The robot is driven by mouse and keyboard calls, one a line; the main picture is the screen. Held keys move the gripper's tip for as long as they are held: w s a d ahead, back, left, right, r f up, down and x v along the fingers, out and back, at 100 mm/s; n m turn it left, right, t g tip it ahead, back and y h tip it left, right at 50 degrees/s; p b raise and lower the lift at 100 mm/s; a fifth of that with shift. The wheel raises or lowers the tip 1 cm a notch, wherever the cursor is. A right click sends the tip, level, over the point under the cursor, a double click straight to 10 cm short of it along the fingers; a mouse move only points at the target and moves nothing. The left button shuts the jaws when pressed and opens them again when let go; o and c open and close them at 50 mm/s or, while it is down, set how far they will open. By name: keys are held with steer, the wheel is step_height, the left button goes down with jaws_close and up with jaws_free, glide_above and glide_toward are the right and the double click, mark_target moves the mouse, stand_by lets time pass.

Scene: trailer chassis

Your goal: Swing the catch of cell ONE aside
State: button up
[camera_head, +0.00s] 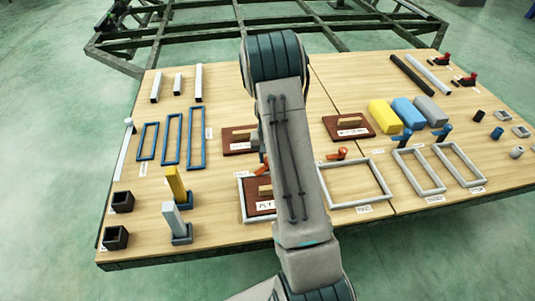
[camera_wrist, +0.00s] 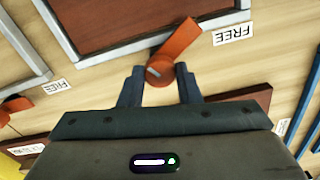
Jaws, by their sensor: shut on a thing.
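An orange catch (camera_wrist: 178,45) shows in the wrist view, with a round pivot and a lever slanting up to the right. Its lever reaches the edge of a grey frame (camera_wrist: 105,52) around a dark red-brown board (camera_wrist: 120,18). My gripper (camera_wrist: 159,78) has its two dark fingers on either side of the catch's pivot end and is shut on it. In the head view, my arm hides the gripper and most of this catch. The brown board (camera_head: 252,184) with a wooden handle lies in a grey frame there, partly hidden. The cell's number cannot be read.
A white FREE label (camera_wrist: 232,34) lies beside the catch. Another orange catch (camera_wrist: 14,108) is at the left. In the head view, a larger empty grey frame (camera_head: 384,187) is right of my arm. Yellow, blue and grey blocks (camera_head: 408,113) stand farther right.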

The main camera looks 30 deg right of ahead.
steer(key=m+p, duration=0.1)
steer(key=m, duration=0.2)
steer(key=shift+r+m, duration=0.1)
steer(key=shift+m, duration=0.2)
steer(key=shift+m+p, duration=0.85)
steer(key=shift+m, duration=0.55)
steer(key=o, duration=1)
steer(key=shift+c, duration=0.2)
step_height(320, 180, up, 14)
steer(key=p, duration=0.3)
steer(key=shift+p, duration=0.3)
